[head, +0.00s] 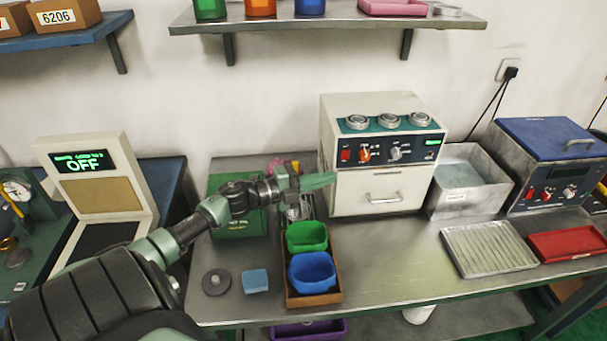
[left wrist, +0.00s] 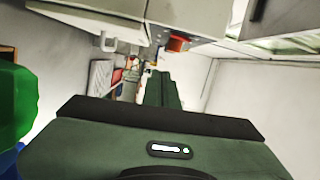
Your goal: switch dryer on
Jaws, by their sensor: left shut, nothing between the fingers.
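The dryer, a white cabinet (head: 350,193) with a drawer, stands at the back of the bench. Its dark control strip has a red switch (head: 345,156) at the left, an orange-red knob (head: 364,155), a grey knob (head: 394,153) and a lit green display (head: 433,142). My left gripper (head: 333,179) is shut and empty, its fingers pointing right at the dryer's left front, below the red switch. In the left wrist view the shut fingers (left wrist: 163,88) show with a red part (left wrist: 178,43) of the dryer beyond. Contact cannot be told. My right gripper is out of view.
Metal rings lie on the dryer's top. A tray with green (head: 305,237) and blue (head: 312,271) bins stands below my gripper. A grey basin (head: 462,180) and blue-lidded machine (head: 550,140) stand right. A shelf (head: 330,22) hangs above.

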